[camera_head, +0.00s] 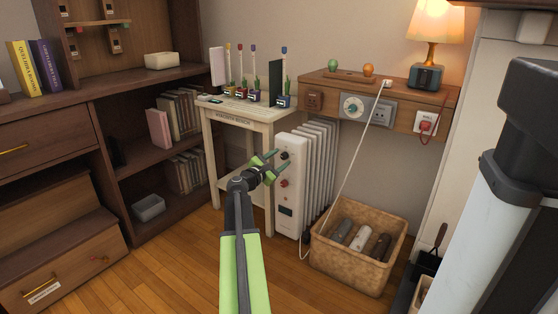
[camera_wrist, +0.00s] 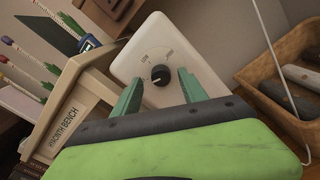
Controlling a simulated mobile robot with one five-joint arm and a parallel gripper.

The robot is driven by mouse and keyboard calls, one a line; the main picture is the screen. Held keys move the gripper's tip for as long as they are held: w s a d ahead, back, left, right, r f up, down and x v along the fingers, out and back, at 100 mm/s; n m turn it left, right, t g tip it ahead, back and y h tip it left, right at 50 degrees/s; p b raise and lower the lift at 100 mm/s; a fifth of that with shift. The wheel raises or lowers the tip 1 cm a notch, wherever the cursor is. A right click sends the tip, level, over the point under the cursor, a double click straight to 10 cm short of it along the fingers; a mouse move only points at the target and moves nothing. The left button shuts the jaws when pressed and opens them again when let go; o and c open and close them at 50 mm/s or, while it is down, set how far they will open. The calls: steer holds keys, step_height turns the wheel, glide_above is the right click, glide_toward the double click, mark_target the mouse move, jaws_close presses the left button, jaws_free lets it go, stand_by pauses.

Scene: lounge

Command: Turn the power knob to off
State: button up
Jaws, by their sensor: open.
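A white oil radiator (camera_head: 291,214) stands against the wall, beside the bench. Its front panel carries a black knob (camera_head: 285,155) near the top and a red knob (camera_head: 284,183) below it. In the wrist view the black knob (camera_wrist: 160,75) sits on the white panel (camera_wrist: 143,55), with small markings around it too small to read. A light line marks the knob's face. My gripper (camera_head: 276,161) is open, its green fingers pointing toward the panel. In the wrist view the knob appears between the fingertips (camera_wrist: 159,82); I cannot tell whether they touch it.
A pale bench (camera_head: 248,115) with several small potted markers stands left of the radiator. A wicker basket (camera_head: 335,263) of rolled items sits to its right. Above is a wooden wall shelf (camera_head: 330,83) with a dial (camera_head: 353,107), sockets and a lamp (camera_head: 431,42). A white cord hangs from it.

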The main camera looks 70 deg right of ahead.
steer(key=v, duration=1.7)
